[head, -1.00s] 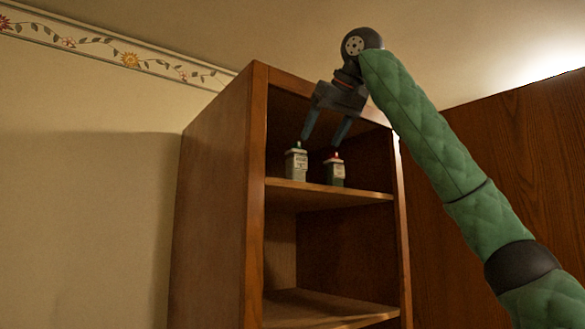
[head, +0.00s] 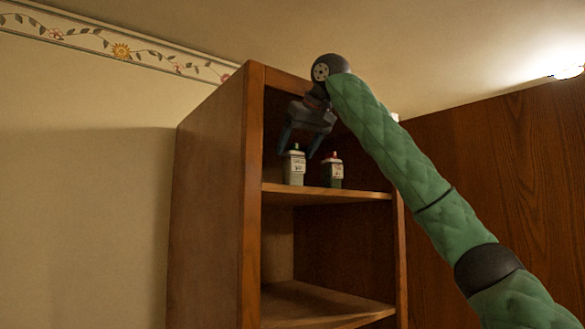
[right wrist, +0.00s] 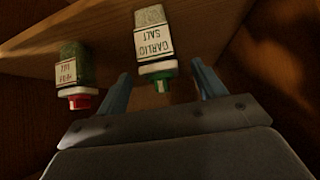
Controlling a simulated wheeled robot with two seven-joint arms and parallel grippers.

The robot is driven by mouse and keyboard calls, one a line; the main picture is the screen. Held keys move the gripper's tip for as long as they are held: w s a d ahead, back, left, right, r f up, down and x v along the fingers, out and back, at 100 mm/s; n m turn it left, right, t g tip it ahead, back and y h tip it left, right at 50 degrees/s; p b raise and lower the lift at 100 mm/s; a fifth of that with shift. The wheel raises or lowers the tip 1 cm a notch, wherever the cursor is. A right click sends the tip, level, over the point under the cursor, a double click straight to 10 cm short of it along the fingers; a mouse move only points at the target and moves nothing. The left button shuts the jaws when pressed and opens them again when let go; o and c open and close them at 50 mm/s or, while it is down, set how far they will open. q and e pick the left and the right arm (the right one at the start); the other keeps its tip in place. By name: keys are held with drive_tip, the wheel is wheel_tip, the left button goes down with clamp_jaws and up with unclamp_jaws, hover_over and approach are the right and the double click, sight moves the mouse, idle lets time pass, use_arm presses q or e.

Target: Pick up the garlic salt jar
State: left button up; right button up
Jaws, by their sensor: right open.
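The garlic salt jar (head: 294,168), pale with a green cap, stands upright on the upper cabinet shelf. In the right wrist view the garlic salt jar (right wrist: 153,42) appears upside down, its label readable as GARLIC SALT. My right gripper (head: 296,154) is open, pointing down at the jar's top. In the wrist view the fingers of the right gripper (right wrist: 161,72) lie on either side of the green cap, with gaps showing. I cannot tell exactly how deep the fingers reach. My left gripper is not in view.
A second jar with a red cap (head: 332,172) stands close to the right on the same shelf (head: 330,195); it also shows in the wrist view (right wrist: 74,66). The cabinet's left side wall (head: 215,190) is near. The lower shelf (head: 325,304) looks empty.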

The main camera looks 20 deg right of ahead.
sight(291, 162)
drive_tip(key=p+x, duration=0.2)
drive_tip(key=x, duration=0.1)
drive_tip(key=shift+w+f, duration=0.2)
drive_tip(key=shift+w, duration=0.2)
drive_tip(key=shift+w+a+f+p, duration=0.1)
drive_tip(key=shift+w+f+p, duration=0.25)
drive_tip(key=shift+w+f, duration=0.1)
drive_tip(key=shift+s, duration=0.15)
drive_tip(key=shift+s+r, duration=0.1)
drive_tip(key=c, duration=1.1)
